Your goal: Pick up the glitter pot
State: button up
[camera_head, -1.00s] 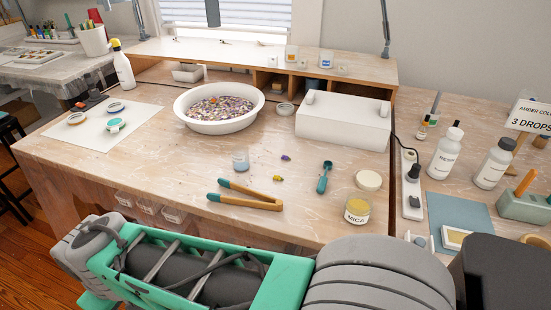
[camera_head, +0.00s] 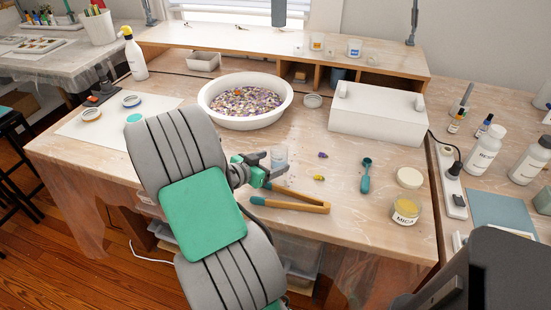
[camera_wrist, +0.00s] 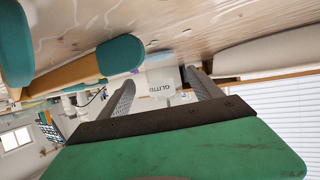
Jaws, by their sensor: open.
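The glitter pot (camera_head: 279,154) is a small, pale, clear-sided pot standing on the wooden bench, left of the teal scoop. In the wrist view the pot (camera_wrist: 161,78) shows a white label with dark lettering, seen upside down. My gripper (camera_head: 272,166) is open and low over the bench at the near left side of the pot. In the wrist view the pot appears between my two spread fingertips, with a gap visible on each side. My gripper hides part of the pot's lower side in the head view. I cannot tell how deep it sits between the fingers.
Wooden tongs with teal tips (camera_head: 298,202) lie just in front of my gripper. The teal scoop (camera_head: 366,174), a MICA jar (camera_head: 405,211) and a lid (camera_head: 409,178) lie to the right. A white bowl of confetti (camera_head: 245,101) and a white box (camera_head: 378,115) stand behind.

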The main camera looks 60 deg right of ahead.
aim_at(274, 160)
jog(key=x, duration=0.5)
jog(key=shift+w, duration=0.25)
jog(key=shift+c, duration=0.5)
jog(key=c, duration=1.3)
